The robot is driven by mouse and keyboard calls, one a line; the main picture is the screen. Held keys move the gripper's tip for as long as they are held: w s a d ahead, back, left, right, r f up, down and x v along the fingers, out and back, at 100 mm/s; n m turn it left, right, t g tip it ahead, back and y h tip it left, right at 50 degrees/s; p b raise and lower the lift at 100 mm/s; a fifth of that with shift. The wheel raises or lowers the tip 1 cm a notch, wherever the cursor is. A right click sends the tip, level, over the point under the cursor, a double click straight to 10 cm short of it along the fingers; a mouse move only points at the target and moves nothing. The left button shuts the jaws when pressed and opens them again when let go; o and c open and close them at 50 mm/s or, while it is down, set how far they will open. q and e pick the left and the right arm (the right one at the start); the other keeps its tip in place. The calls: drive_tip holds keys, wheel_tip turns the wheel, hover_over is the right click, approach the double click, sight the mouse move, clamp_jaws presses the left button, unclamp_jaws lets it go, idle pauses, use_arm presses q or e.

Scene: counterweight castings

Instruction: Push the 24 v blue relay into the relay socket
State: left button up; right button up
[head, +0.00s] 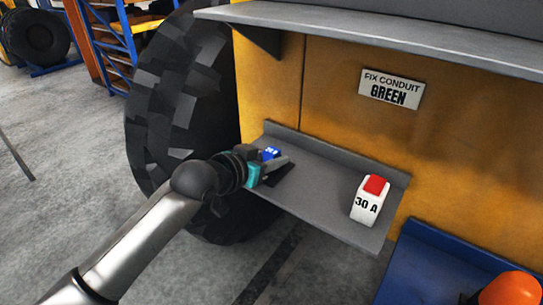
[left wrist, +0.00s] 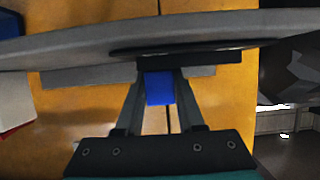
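The blue relay (head: 271,153), with a white label, is at the left end of the grey shelf (head: 325,185). My left gripper (head: 277,166) is around it there. In the left wrist view, the blue relay (left wrist: 159,88) sits between the two fingers of my left gripper (left wrist: 158,85), which touch its sides. A dark flat shape (left wrist: 195,54) lies beyond the relay against the shelf; I cannot tell whether it is the socket or a shadow. No relay socket can be made out clearly. My right gripper is not in view.
A white block marked 30 A with a red top (head: 366,200) stands at the shelf's right end. The middle of the shelf is clear. An overhanging grey ledge (head: 400,40) is above, a large tyre (head: 180,110) at left, a blue tray (head: 425,262) at lower right.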

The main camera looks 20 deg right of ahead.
use_arm(q)
drive_tip(key=o, duration=0.5)
drive_tip(key=b+v, duration=0.1)
drive_tip(key=v, duration=1.4)
drive_tip(key=shift+r, duration=0.15)
